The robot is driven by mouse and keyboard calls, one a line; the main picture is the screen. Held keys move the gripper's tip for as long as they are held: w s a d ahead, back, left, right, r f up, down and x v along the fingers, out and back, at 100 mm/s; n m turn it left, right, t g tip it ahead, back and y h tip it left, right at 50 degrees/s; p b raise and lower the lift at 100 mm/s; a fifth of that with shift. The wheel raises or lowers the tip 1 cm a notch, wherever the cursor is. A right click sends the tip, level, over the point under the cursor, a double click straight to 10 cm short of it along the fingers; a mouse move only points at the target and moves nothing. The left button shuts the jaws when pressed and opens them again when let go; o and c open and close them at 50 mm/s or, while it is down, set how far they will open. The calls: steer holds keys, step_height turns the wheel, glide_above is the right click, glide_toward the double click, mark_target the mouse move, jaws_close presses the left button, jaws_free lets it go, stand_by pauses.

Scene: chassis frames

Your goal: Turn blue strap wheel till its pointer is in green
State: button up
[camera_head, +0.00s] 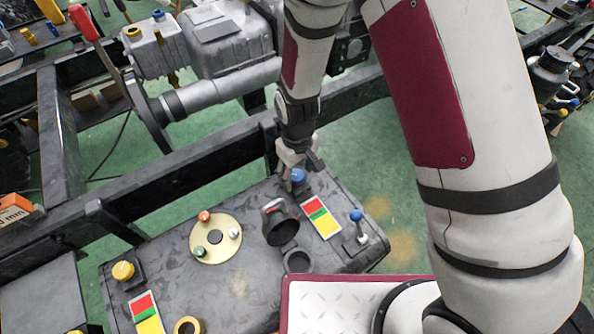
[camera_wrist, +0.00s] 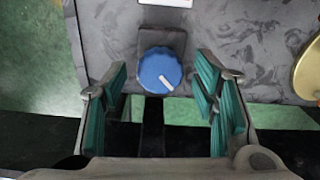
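The blue strap wheel (camera_head: 298,176) sits on a dark block at the far edge of the black tank top. In the wrist view the wheel (camera_wrist: 158,72) has a white pointer mark angled toward the lower right. Beside it in the head view lies a plate with red, green and yellow bands (camera_head: 321,217); only its edge shows in the wrist view (camera_wrist: 165,2). Which band the pointer matches I cannot tell. My gripper (camera_head: 291,168) is at the wheel. In the wrist view my gripper (camera_wrist: 162,84) is open, its teal pads either side of the wheel with gaps.
A blue-topped lever (camera_head: 358,228), a black cup-shaped cap (camera_head: 281,226) and a brass disc with knobs (camera_head: 216,239) stand on the tank. A yellow knob (camera_head: 123,270) is at left. A dark frame rail (camera_head: 190,170) runs behind the tank.

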mark_target(297, 175)
step_height(297, 175, up, 12)
stand_by(0.7)
stand_by(1.4)
